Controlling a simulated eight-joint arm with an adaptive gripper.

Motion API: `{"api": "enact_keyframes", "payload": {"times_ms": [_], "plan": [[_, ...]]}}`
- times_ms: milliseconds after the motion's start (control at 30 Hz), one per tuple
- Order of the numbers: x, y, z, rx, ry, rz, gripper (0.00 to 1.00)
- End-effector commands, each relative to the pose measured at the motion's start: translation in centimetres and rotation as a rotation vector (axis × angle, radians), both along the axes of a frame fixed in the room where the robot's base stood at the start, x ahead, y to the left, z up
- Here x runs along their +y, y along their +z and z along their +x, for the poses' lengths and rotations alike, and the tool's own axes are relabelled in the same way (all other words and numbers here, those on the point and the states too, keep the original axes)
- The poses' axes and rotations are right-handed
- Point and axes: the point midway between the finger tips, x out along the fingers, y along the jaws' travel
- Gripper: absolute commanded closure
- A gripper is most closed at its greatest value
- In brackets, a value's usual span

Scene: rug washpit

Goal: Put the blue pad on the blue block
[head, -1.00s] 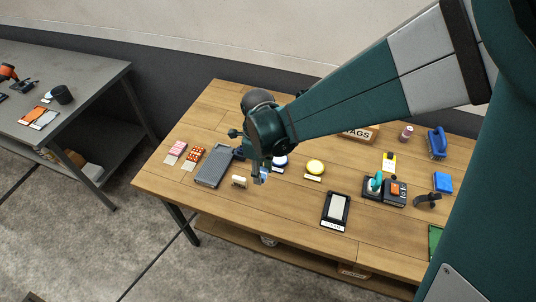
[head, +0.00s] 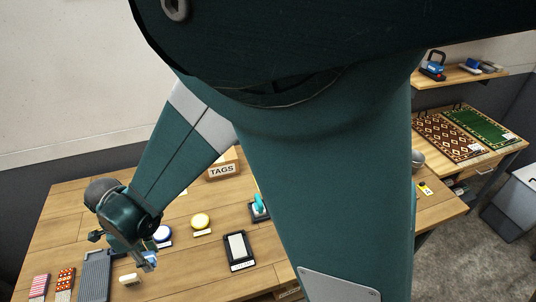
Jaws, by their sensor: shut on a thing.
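My gripper (head: 147,262) is low over the left part of the wooden table, pointing down. It is shut on a small light-blue piece (head: 151,258), which looks like the blue pad; its shape is partly hidden by the fingers. I cannot tell whether this disc is the task's blue block. No other blue block shows on the near table; my arm hides much of its right side.
A cream block (head: 130,280) lies just in front of the gripper. A black-framed tray (head: 238,250) and TAGS box (head: 223,167) stand farther right. A rug table (head: 470,140) is beyond.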

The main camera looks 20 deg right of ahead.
Motion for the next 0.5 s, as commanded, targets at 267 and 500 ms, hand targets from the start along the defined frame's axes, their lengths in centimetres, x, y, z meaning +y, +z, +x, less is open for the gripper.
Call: {"api": "enact_keyframes", "payload": {"times_ms": [267,500], "plan": [[-1.7,0.2,2.3,0.0,-0.033,0.0,0.79],[-5.0,0.5,6.0,0.0,-0.088,0.0,0.79]]}}
